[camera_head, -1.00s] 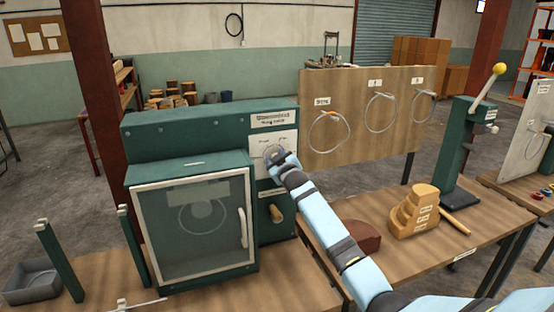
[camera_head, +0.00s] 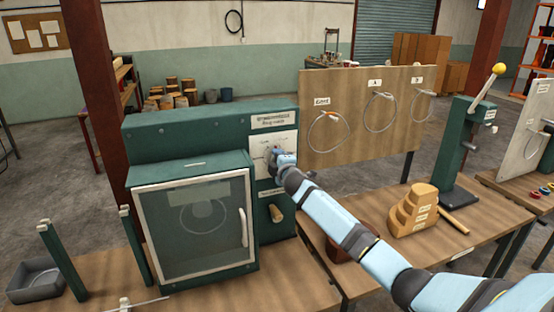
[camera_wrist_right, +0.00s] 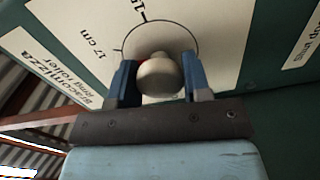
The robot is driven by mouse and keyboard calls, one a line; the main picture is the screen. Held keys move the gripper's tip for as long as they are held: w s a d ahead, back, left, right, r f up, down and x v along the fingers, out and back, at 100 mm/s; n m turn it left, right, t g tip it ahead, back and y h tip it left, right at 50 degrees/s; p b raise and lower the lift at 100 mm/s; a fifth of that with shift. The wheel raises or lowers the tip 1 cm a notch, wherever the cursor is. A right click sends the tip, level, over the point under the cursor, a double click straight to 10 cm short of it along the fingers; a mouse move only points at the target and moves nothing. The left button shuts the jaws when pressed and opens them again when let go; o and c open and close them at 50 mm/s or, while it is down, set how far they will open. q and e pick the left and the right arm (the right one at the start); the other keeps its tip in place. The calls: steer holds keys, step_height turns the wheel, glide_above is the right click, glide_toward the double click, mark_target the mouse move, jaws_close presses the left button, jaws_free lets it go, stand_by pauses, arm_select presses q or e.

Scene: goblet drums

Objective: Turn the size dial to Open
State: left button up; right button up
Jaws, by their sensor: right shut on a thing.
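The size dial has a pale round knob (camera_wrist_right: 158,76) and sits on a white plate (camera_head: 287,138) on the green ring roller (camera_head: 200,126). In the right wrist view a circle is drawn around the knob, with a "17 cm" mark and another mark partly cut off. The word Open cannot be made out there. My right gripper (camera_head: 277,157) is at the dial, and its blue fingers stand on either side of the knob in the wrist view (camera_wrist_right: 158,82), shut on it. My left gripper is not in view.
The roller's glazed door (camera_head: 197,225) looks shut, with a ring shape behind it. A wooden handle (camera_head: 275,213) sticks out below the dial. A ring board (camera_head: 355,150), stepped wooden block (camera_head: 413,213) and green lever press (camera_head: 462,150) stand to the right.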

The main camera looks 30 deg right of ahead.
steer(key=n+p, duration=0.1)
steer(key=n, duration=0.3)
steer(key=shift+n, duration=0.3)
steer(key=n+p, duration=0.2)
steer(key=n, duration=0.3)
steer(key=shift+r, duration=0.1)
steer(key=n, duration=0.5)
steer(key=shift+n, duration=0.4)
steer(key=n, duration=0.2)
steer(key=shift+n, duration=0.9)
